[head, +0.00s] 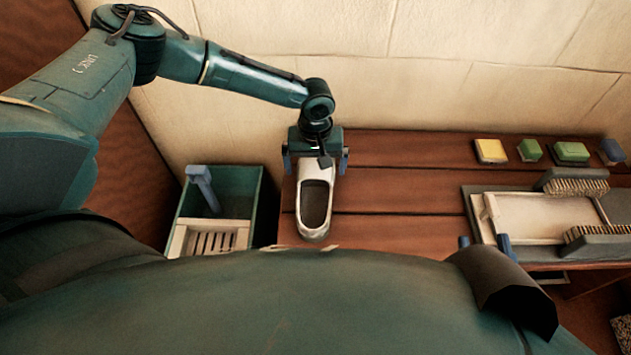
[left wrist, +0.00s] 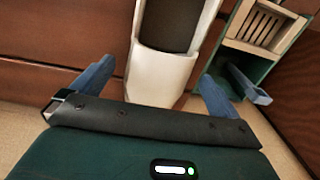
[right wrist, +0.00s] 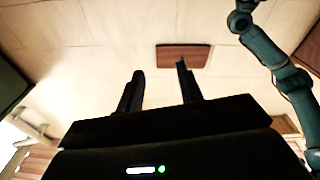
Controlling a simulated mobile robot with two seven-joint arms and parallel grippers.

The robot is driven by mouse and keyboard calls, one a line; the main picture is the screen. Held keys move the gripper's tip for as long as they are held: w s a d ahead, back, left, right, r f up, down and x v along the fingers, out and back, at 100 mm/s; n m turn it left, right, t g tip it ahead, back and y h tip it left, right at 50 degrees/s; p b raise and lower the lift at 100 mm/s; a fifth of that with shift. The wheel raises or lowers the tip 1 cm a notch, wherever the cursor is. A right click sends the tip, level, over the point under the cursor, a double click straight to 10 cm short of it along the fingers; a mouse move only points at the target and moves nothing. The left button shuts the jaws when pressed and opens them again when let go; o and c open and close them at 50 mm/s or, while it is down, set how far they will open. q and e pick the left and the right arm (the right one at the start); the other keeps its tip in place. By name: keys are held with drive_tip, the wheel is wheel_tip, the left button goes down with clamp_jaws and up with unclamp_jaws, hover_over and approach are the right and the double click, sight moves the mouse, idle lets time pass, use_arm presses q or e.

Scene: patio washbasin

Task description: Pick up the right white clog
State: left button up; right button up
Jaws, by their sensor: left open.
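One white clog (head: 315,236) lies on the left end of the brown wooden bench, its dark opening facing up and its closed white end toward the wall. My left gripper (head: 315,160) is over that closed end. In the left wrist view the clog (left wrist: 160,75) lies between the spread blue fingers of my left gripper (left wrist: 155,88), with a gap visible on each side. Nothing is gripped. My right gripper (head: 485,245) is at the bench's front edge by the white tray. In the right wrist view its dark fingers (right wrist: 158,88) are apart with nothing between them.
A green crate (head: 255,185) with a slatted insert and a blue-grey handle stands left of the bench. A white tray (head: 490,212), brushes (head: 575,185), a yellow sponge (head: 490,151) and green blocks (head: 570,152) are on the right. The bench middle is clear.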

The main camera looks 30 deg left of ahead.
use_arm(q)
wheel_tip(320, 180, down, 3)
drive_tip(key=shift+f+b, duration=0.2)
drive_tip(key=shift+b, duration=0.35)
drive_tip(key=shift+c, duration=0.2)
drive_tip(key=c, duration=0.9)
